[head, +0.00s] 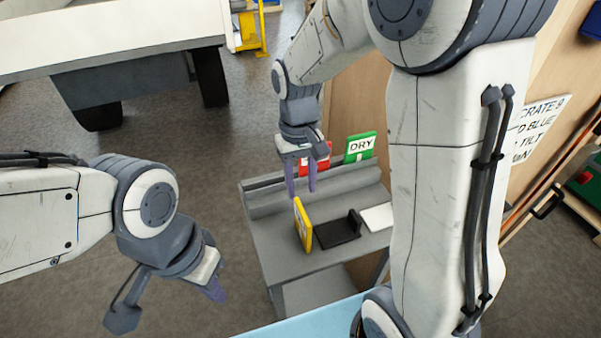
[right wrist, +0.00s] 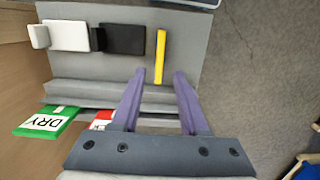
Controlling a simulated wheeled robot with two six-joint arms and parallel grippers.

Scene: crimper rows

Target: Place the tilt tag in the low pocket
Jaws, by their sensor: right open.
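A yellow tag (head: 302,224) stands on edge on the lower step of a grey stepped stand (head: 262,237); in the right wrist view it is a thin yellow strip (right wrist: 161,55). A red tag (head: 314,160) and a green tag marked DRY (head: 360,147) are at the stand's back; the red one is partly hidden. I cannot read which tag says tilt, nor tell which place is the low pocket. My right gripper (head: 301,186) is open and empty above the stand, its fingertips (right wrist: 160,75) in line with the yellow tag's near end. My left gripper (head: 214,290) hangs left of the stand.
A black L-shaped piece (head: 338,231) and a white one (head: 377,217) sit right of the yellow tag. A light blue surface (head: 305,319) is in front. A wooden wall (head: 347,105) with a partly hidden sign (head: 535,128) rises at the right.

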